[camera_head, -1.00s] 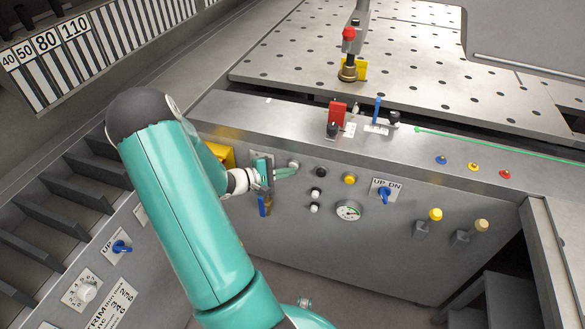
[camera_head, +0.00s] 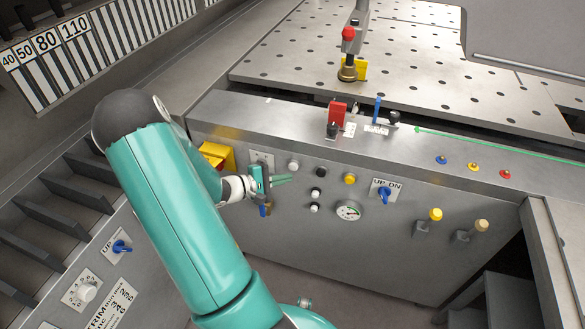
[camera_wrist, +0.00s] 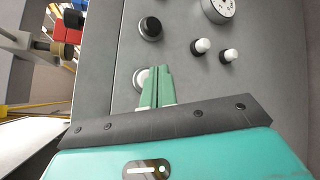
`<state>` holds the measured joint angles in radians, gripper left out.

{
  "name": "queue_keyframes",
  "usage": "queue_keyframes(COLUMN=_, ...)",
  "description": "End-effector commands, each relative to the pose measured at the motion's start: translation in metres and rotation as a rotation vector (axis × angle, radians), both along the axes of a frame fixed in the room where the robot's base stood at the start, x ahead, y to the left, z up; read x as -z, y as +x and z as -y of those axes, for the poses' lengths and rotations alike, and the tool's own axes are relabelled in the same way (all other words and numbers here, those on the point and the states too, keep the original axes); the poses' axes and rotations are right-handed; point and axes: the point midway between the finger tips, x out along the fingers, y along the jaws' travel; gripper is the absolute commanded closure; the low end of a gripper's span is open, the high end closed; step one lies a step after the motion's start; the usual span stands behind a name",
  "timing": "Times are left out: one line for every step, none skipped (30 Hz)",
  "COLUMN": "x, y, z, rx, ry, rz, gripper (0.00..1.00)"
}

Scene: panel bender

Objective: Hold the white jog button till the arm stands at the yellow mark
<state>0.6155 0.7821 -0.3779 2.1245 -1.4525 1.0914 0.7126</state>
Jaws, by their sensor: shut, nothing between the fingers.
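The white button (camera_head: 293,165) is at the left end of the upper row on the grey front panel. In the wrist view the white button (camera_wrist: 139,77) is partly hidden behind the fingertips. My gripper (camera_head: 289,180) is shut and empty, its green fingers just below the button in the head view and apparently clear of it. My gripper also shows in the wrist view (camera_wrist: 155,70), fingers together. On the perforated table stands an upright arm (camera_head: 348,58) with a red knob and brass foot. A yellow mark (camera_head: 362,69) is right beside the foot.
A black button (camera_head: 321,172) and a yellow button (camera_head: 349,178) sit right of the white one. Two small white-tipped knobs and a gauge (camera_head: 348,210) are lower. A yellow housing (camera_head: 217,155) and blue-handled switch (camera_head: 264,209) lie close to my gripper.

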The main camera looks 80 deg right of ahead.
Motion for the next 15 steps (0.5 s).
queue_keyframes(x=0.000, y=0.001, z=-0.005, rx=-0.002, ry=0.000, rz=-0.001, gripper=1.00)
queue_keyframes(x=0.000, y=0.001, z=-0.008, rx=-0.001, ry=0.000, rz=0.000, gripper=1.00)
queue_keyframes(x=0.000, y=0.001, z=-0.011, rx=-0.001, ry=0.000, rz=0.000, gripper=1.00)
queue_keyframes(x=0.000, y=0.002, z=-0.014, rx=-0.001, ry=0.000, rz=0.000, gripper=1.00)
queue_keyframes(x=0.000, y=0.002, z=-0.017, rx=-0.001, ry=0.000, rz=0.000, gripper=1.00)
queue_keyframes(x=0.000, y=0.002, z=-0.020, rx=-0.001, ry=0.000, rz=0.001, gripper=1.00)
queue_keyframes(x=0.000, y=0.003, z=-0.023, rx=-0.001, ry=0.000, rz=0.001, gripper=1.00)
queue_keyframes(x=0.000, y=0.003, z=-0.026, rx=0.000, ry=0.000, rz=0.000, gripper=1.00)
queue_keyframes(x=0.000, y=0.003, z=-0.030, rx=0.000, ry=0.001, rz=-0.001, gripper=1.00)
queue_keyframes(x=0.000, y=0.003, z=-0.032, rx=-0.001, ry=0.000, rz=-0.001, gripper=1.00)
queue_keyframes(x=0.000, y=0.003, z=-0.034, rx=-0.001, ry=0.000, rz=0.000, gripper=1.00)
queue_keyframes(x=0.000, y=0.004, z=-0.036, rx=0.000, ry=-0.001, rz=0.000, gripper=1.00)
queue_keyframes(x=0.000, y=0.003, z=-0.037, rx=0.000, ry=-0.001, rz=0.000, gripper=1.00)
queue_keyframes(x=0.000, y=0.003, z=-0.038, rx=0.001, ry=-0.002, rz=0.000, gripper=1.00)
queue_keyframes(x=0.000, y=0.003, z=-0.039, rx=0.001, ry=-0.002, rz=0.000, gripper=1.00)
